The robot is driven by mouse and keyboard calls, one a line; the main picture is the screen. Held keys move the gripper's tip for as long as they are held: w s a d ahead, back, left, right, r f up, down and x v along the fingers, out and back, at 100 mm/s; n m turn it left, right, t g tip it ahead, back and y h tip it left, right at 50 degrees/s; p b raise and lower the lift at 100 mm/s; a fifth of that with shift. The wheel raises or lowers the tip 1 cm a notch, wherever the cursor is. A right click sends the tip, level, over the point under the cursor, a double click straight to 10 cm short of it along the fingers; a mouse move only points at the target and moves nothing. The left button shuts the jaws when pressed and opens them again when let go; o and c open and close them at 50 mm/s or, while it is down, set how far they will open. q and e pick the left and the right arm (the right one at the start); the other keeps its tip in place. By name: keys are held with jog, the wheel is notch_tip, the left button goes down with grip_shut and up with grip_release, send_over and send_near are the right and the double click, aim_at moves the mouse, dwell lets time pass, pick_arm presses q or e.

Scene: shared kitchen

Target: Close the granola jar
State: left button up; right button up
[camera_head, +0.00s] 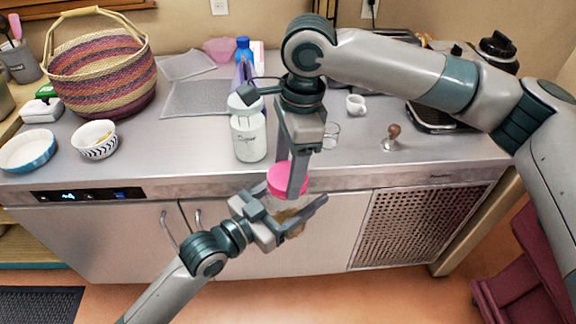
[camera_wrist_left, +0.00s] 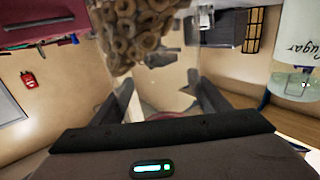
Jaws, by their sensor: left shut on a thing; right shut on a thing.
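The granola jar (camera_head: 292,226) is clear with brown contents, held in front of the counter and mostly hidden by my grippers. In the left wrist view its ring-shaped granola (camera_wrist_left: 138,28) shows through the clear wall, between the fingers. My left gripper (camera_head: 292,208) is shut on the jar. A pink lid (camera_head: 284,181) is just above the jar's upper end. My right gripper (camera_head: 291,184) comes down from above and is shut on the lid. I cannot tell whether the lid touches the rim.
A white sugar jar (camera_head: 248,138) stands on the counter (camera_head: 190,150) behind the grippers; it also shows in the left wrist view (camera_wrist_left: 297,45). A white cup (camera_head: 355,104) and a wooden-handled tamper (camera_head: 392,137) stand right. A woven basket (camera_head: 98,75) and a bowl (camera_head: 95,142) stand left.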

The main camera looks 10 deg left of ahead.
jog(key=o, duration=1.1)
jog(key=shift+r, duration=0.15)
jog(key=shift+r, duration=2.15)
jog(key=shift+c, duration=0.5)
